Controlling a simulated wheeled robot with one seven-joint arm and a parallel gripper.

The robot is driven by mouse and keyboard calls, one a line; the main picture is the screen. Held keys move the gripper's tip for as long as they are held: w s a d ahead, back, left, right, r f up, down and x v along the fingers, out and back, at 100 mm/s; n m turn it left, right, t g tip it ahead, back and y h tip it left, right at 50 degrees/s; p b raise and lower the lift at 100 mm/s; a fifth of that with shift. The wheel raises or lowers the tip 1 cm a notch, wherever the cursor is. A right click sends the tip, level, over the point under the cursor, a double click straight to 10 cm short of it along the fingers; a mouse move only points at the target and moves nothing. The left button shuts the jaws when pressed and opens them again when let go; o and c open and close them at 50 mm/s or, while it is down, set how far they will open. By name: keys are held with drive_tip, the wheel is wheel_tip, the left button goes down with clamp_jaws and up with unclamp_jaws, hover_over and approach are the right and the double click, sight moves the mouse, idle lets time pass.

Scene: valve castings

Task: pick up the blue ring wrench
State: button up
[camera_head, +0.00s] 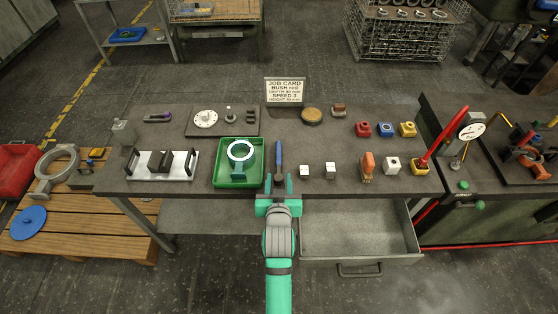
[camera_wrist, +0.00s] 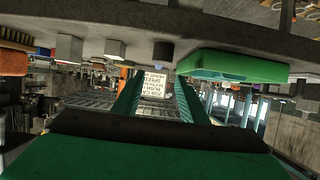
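My gripper (camera_head: 280,184) is at the bench's front edge, close to the wrench's near end. Its two green fingers are apart with nothing visible between them. The wrist view is upside down, with the bench along the top.
The green tray (camera_head: 238,184) holds a ring-shaped casting (camera_head: 241,150). Two small pale blocks stand to the wrench's right, the nearer being a white-topped cube (camera_head: 305,170). A job card (camera_head: 285,90) stands behind. An open drawer (camera_head: 358,230) juts out below the bench at right.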

sight(278, 165)
drive_tip(key=x, duration=0.4)
drive_tip(key=shift+w, duration=0.3)
drive_tip(key=shift+f+x, duration=0.15)
drive_tip(key=shift+x, duration=1.45)
drive_tip(key=shift+f+x, duration=0.15)
drive_tip(key=shift+x, duration=1.45)
drive_tip(key=shift+s, duration=0.15)
drive_tip(key=shift+c, duration=0.6)
clamp_jaws()
